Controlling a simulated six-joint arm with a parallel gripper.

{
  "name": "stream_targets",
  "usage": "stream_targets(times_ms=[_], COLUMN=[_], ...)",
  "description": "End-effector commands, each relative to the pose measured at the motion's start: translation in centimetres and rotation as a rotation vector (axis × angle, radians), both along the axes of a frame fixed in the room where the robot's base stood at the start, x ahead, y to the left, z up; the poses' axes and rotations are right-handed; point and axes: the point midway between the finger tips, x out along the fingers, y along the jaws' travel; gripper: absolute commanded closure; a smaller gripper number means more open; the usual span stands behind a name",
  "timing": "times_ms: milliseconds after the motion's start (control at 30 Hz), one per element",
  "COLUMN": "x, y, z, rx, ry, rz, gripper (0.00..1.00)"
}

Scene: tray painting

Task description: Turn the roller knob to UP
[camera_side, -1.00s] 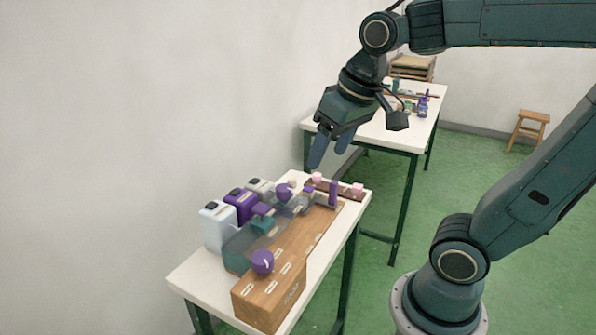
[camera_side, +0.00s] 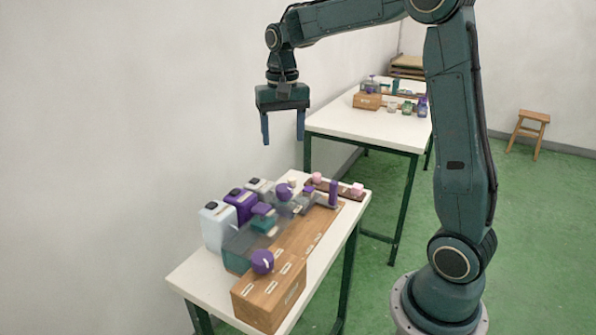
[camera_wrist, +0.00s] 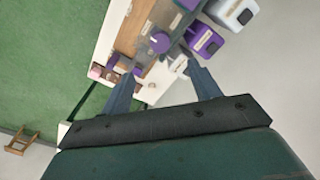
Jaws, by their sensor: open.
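Two round purple knobs show in the side view. One knob (camera_side: 262,262) with a pale pointer mark sits on the wooden box (camera_side: 270,292) at the near end of the table. The other knob (camera_side: 284,191) sits farther back on the equipment; a purple round knob (camera_wrist: 160,42) also shows beyond my fingers in the wrist view. The labels are too small to read, so I cannot tell which is the roller knob or what it is set to. My gripper (camera_side: 283,140) is open and empty, pointing down above the far end of the table, clear of everything.
Several jugs, one purple (camera_side: 241,205) and one pale (camera_side: 217,226), line the wall side. A purple upright lever (camera_side: 333,193) and pink blocks (camera_side: 357,189) stand at the far end. A second white table (camera_side: 350,130) is behind; a stool (camera_side: 528,133) stands right.

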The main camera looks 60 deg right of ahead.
Motion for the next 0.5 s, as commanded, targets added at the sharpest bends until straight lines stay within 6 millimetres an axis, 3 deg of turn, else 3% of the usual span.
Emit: stream_targets(times_ms=[500], x=[0.45], y=[-0.5], z=[-1.12], rx=[0.004], ry=[0.013], rz=[-0.02], gripper=[0.38])
